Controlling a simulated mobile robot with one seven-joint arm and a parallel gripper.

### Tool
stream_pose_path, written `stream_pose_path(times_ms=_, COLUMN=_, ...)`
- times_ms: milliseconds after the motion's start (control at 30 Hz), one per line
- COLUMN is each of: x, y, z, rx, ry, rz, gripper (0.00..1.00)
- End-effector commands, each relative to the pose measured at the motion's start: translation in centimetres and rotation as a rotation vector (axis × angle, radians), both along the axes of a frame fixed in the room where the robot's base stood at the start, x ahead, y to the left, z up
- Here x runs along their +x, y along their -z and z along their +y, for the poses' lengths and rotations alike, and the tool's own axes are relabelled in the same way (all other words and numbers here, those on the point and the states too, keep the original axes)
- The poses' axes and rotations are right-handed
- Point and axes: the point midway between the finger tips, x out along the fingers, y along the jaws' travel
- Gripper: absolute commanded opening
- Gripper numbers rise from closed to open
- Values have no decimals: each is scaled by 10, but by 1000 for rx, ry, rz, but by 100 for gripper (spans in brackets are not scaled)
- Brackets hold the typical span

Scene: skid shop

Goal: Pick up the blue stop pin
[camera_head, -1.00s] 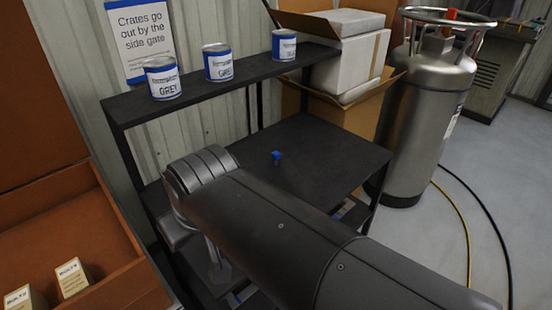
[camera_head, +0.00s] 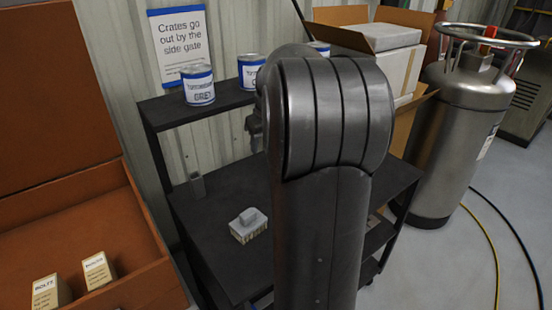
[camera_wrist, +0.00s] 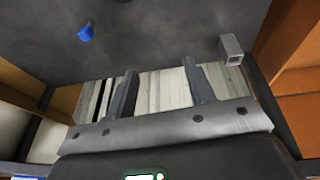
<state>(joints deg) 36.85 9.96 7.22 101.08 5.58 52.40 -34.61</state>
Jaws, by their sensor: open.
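The blue stop pin (camera_wrist: 86,31) shows in the wrist view at the upper left, on the dark bench top (camera_wrist: 155,30). In the head view my arm hides the pin. My gripper (camera_wrist: 160,66) is open and empty in the wrist view, its two fingers wide apart. The pin lies beyond the fingertips and to their left, clear of both. In the head view my gripper is mostly hidden behind my arm.
A square grey tube (camera_wrist: 231,48) stands on the bench; it also shows in the head view (camera_head: 197,185). A small grey-topped block (camera_head: 248,226) is at the bench front. Paint cans (camera_head: 198,85) line the shelf above. A steel cylinder (camera_head: 455,130) stands right.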

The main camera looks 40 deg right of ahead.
Motion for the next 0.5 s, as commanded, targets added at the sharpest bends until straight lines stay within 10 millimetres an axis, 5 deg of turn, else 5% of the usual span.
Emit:
stream_pose_path(times_ms=33, x=6, y=12, z=-26, rx=10, ry=9, rz=8, gripper=49)
stream_pose_path(times_ms=300, x=18, y=72, z=-139, rx=48, ry=12, rz=12, gripper=49)
stream_pose_path(times_ms=500, x=14, y=103, z=-190, rx=66, ry=13, rz=5, gripper=49)
